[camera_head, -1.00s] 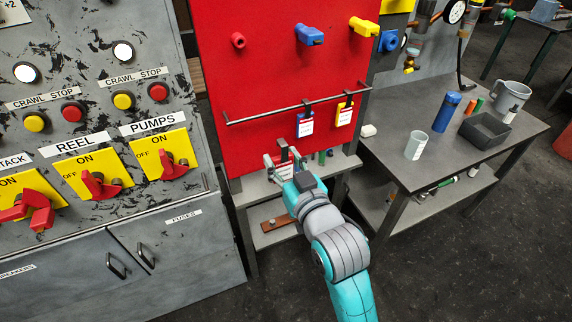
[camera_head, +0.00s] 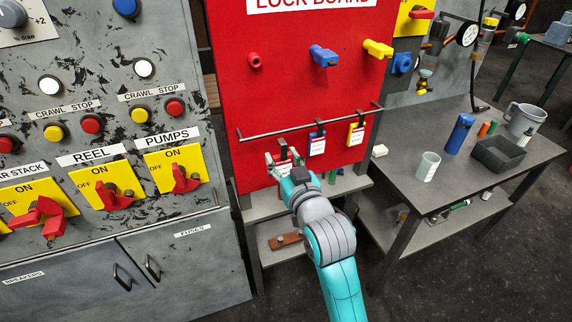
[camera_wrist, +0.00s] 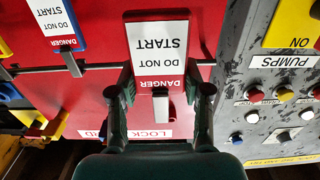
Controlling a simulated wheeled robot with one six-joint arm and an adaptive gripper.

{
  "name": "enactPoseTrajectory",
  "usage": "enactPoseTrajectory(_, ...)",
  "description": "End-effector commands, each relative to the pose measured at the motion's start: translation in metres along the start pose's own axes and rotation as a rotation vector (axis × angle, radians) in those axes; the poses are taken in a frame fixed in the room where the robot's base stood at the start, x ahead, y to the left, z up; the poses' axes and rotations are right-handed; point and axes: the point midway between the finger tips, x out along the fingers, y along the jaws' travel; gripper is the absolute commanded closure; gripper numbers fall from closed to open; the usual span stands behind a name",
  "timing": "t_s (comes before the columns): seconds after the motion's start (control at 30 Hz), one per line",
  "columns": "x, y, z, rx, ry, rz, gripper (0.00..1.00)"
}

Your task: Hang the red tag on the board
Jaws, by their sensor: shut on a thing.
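The red tag (camera_wrist: 160,45) has a white "DANGER DO NOT START" label and looks upside down in the wrist view. My gripper (camera_wrist: 160,92) is shut on it, with one finger at each side. In the head view my gripper (camera_head: 281,161) is at the left part of the rail (camera_head: 262,133), in front of the red board (camera_head: 285,90). The tag is mostly hidden there. The rail passes behind the tag in the wrist view. I cannot tell whether the tag's hook is over the rail.
A blue tag (camera_head: 317,146) and a yellow tag (camera_head: 356,134) hang on the rail to the right. Padlocks sit on the board above. A grey switch cabinet (camera_head: 200,262) stands left, and a table (camera_head: 410,178) with cups stands right. A low shelf is beneath the board.

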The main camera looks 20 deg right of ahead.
Motion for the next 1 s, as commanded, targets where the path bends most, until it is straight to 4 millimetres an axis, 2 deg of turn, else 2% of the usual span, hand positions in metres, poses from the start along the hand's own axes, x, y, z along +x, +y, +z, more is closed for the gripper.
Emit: enactPoseTrajectory(1.0, 0.069, 0.000, -0.001, 0.000, 0.000, 0.000, 0.86)
